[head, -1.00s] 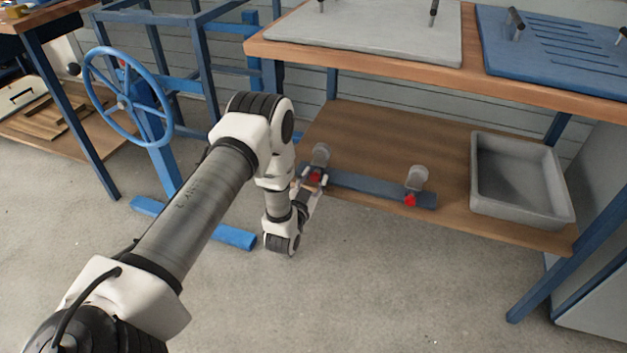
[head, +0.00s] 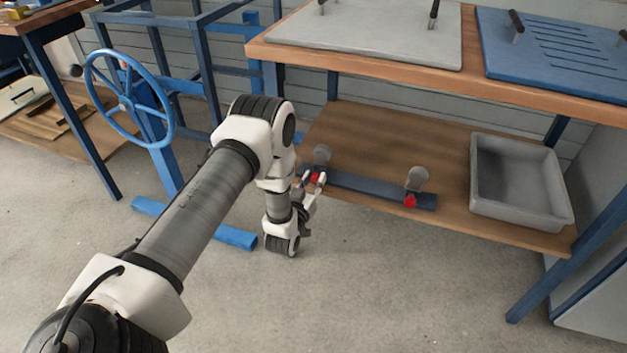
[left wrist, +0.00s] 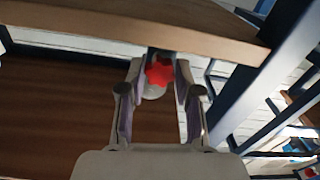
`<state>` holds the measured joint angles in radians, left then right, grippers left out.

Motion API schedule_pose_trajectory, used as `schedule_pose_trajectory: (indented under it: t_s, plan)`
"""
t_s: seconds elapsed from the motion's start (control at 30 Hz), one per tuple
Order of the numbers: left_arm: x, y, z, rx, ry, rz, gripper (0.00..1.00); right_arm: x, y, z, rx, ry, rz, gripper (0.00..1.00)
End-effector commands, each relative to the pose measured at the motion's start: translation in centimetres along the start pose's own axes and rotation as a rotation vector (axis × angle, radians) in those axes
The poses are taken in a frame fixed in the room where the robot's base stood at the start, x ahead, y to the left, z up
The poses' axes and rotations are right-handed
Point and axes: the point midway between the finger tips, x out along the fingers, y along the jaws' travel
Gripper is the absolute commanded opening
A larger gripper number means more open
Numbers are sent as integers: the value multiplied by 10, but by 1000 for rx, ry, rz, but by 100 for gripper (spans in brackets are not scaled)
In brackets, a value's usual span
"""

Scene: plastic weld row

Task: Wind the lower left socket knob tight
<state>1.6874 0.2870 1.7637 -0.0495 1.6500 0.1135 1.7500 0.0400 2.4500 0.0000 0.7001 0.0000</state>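The lower left socket knob is a red star-shaped knob (left wrist: 160,73) on the front of the dark blue bar (head: 365,188) on the lower shelf. In the left wrist view it sits between the two fingertips, with a pale round part just below it. My left gripper (head: 315,181) reaches the left end of the bar. In the left wrist view the left gripper (left wrist: 160,80) has its fingers close against both sides of the knob. The fingers partly cover the knob in the head view. My right gripper is not in view.
A second red knob (head: 410,201) with a clear cup (head: 417,178) is at the bar's right end. Another clear cup (head: 321,155) stands behind the left knob. A grey tray (head: 478,205) is on the shelf's right. A blue handwheel (head: 168,100) stands left of my arm.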

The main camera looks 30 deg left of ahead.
Motion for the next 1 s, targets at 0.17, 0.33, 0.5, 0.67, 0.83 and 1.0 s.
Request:
schedule_pose_trajectory:
  t_s: [0.17, 0.33, 0.5, 0.67, 0.83, 1.0]
  plan:
    - [0, 0, 0, 1, 0, 0, 55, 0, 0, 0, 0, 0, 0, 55]
    - [-1, 0, 0, 1, 0, 0, 55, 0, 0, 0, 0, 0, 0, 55]
    - [-23, 0, 1, 1, -4, 0, 55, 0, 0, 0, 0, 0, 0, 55]
    - [-56, 0, 1, 1, -4, 0, 55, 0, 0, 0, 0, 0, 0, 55]
    - [-74, 0, 0, 1, -2, 0, 55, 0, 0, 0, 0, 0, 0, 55]
    - [-75, 0, 0, 1, 0, 0, 55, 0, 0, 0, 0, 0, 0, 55]
